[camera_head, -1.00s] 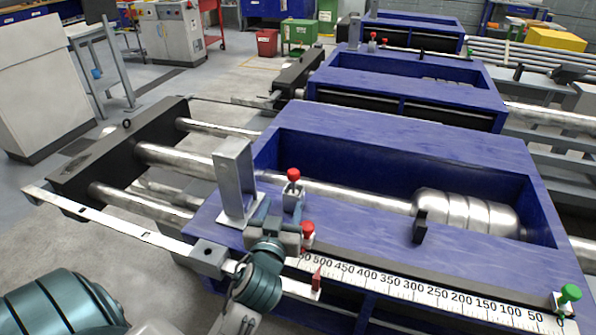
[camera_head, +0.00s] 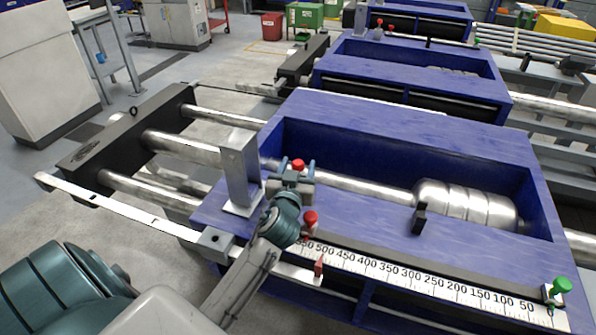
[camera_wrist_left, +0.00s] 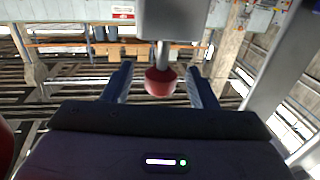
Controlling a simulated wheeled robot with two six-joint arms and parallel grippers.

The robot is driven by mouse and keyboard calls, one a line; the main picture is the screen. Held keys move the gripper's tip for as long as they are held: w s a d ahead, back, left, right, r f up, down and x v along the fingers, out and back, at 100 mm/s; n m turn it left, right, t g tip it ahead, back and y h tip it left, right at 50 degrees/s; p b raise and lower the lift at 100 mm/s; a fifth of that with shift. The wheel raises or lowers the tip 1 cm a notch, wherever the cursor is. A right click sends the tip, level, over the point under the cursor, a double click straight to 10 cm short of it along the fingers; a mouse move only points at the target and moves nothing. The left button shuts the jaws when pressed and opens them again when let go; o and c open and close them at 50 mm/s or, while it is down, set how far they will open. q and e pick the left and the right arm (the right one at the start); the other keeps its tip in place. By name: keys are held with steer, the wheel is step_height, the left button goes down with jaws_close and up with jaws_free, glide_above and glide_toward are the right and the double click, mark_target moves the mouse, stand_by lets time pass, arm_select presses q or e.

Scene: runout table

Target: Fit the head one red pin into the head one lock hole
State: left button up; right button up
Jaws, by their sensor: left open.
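A red-headed pin (camera_head: 298,165) stands near the metal upright bracket on the blue frame's near-left part. My left gripper (camera_head: 292,172) is at this pin, fingers open. In the left wrist view the red knob (camera_wrist_left: 159,82) with its metal stem is between the two open fingers (camera_wrist_left: 160,88), with a gap on each side. The stem runs up into a grey block (camera_wrist_left: 172,18). A second red-headed pin (camera_head: 310,217) is just nearer, beside my left wrist. Which hole is the lock hole I cannot tell; my gripper covers the pin's base. My right gripper is not in view.
The grey upright bracket (camera_head: 241,172) stands close left of my gripper. A black post (camera_head: 419,218), the numbered scale (camera_head: 400,277), a red pointer (camera_head: 319,266) and a green knob (camera_head: 561,286) are along the near side. A metal roller (camera_head: 465,203) lies in the blue frame (camera_head: 400,125).

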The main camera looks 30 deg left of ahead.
arm_select(q)
steer(key=shift+w+a, duration=0.2)
steer(key=shift+w, duration=0.2)
steer(key=c, duration=1.1)
